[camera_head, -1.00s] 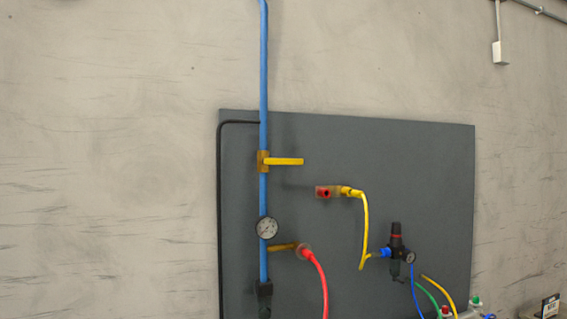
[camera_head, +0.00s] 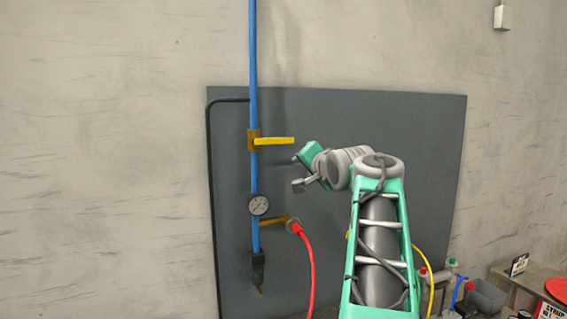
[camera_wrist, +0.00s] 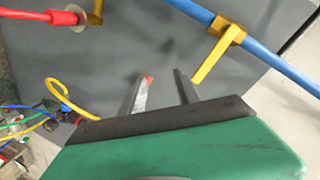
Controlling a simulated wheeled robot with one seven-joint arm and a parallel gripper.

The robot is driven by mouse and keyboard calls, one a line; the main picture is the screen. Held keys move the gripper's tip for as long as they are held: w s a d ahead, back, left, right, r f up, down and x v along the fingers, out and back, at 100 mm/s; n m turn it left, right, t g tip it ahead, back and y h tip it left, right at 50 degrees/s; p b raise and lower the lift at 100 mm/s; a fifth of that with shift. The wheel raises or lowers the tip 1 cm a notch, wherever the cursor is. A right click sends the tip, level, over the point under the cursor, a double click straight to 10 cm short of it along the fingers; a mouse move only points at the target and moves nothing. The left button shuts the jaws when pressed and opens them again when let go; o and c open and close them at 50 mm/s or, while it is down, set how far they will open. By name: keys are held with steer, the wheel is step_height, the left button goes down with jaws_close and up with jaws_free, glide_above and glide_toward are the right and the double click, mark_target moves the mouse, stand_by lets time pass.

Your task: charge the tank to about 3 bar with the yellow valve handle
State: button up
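The yellow valve handle (camera_head: 275,141) sticks out to the right, square to the vertical blue pipe (camera_head: 254,60). In the wrist view the handle (camera_wrist: 210,62) is beyond my fingers and to their right. A round gauge (camera_head: 259,205) sits lower on the pipe; its needle is too small to read. My gripper (camera_head: 297,172) is to the right of the handle and a little below its tip, apart from it. In the wrist view my gripper (camera_wrist: 163,75) is open, with nothing seen between the fingers. I cannot make out the tank.
A dark grey panel (camera_head: 400,120) backs the pipe. A red hose (camera_head: 310,260) hangs from a fitting below my gripper. A yellow hose (camera_wrist: 70,98) and small coloured tubes are at the left in the wrist view. A bench (camera_head: 520,280) with items stands at lower right.

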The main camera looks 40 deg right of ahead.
mark_target(284, 141)
steer(key=a+r+m+t+y, duration=0.1)
steer(key=a+r+m+t, duration=0.2)
steer(key=r+m, duration=0.15)
steer(key=w+p, duration=0.1)
steer(key=w, duration=0.1)
steer(key=w+d+r+m+p, duration=0.1)
steer(key=w, duration=0.2)
steer(key=w+d+m+p, duration=0.1)
steer(key=w, duration=0.2)
steer(key=shift+d+r+m, duration=0.1)
steer(key=shift+r+m, duration=0.15)
steer(key=shift+w+d+f+p, duration=0.1)
steer(key=shift+w+f+p, duration=0.05)
steer(key=shift+w+p, duration=0.15)
jaws_close()
stand_by(0.5)
